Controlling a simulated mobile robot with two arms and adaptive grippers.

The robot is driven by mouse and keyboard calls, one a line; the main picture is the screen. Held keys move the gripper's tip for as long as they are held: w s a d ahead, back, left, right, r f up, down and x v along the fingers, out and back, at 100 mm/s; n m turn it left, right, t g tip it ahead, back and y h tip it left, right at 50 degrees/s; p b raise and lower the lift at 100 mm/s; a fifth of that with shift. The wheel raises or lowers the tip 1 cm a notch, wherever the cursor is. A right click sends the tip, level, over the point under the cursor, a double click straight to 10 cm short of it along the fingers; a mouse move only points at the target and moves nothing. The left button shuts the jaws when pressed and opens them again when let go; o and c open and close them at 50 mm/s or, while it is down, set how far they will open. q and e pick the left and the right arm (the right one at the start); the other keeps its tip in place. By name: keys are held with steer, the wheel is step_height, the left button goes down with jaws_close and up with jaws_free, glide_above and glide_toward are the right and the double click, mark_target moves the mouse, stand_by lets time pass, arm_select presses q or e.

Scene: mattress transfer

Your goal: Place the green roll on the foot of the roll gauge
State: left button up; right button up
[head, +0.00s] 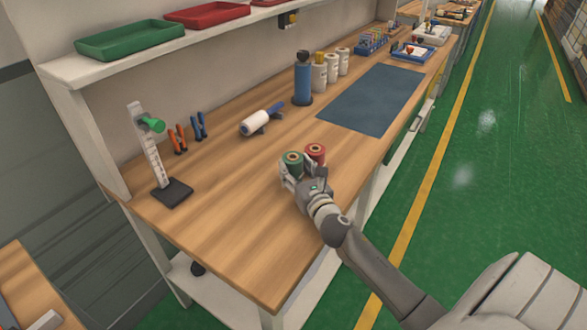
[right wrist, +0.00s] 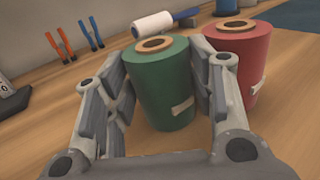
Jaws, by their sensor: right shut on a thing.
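The green roll (head: 292,160) stands upright on the wooden workbench near its front edge. It also shows large in the right wrist view (right wrist: 162,85). My right gripper (head: 294,170) is shut on the green roll, with one finger on each side of it. The red roll (head: 315,153) stands just to the right, close beside my right finger; the right wrist view shows it too (right wrist: 240,60). The roll gauge (head: 153,150) stands at the left end of the bench, with a dark square foot (head: 173,193), a white scale post and a green slider. My left gripper is not in view.
A blue mat (head: 371,98) lies to the right. The bench between the green roll and the gauge is clear. A shelf (head: 60,72) overhangs the back.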

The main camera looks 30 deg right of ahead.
steer(key=shift+r, duration=0.2)
steer(key=shift+r, duration=0.95)
steer(key=s+a+r+p, duration=0.1)
steer(key=s+r, duration=1)
steer(key=s, duration=0.3)
steer(key=shift+f, duration=0.1)
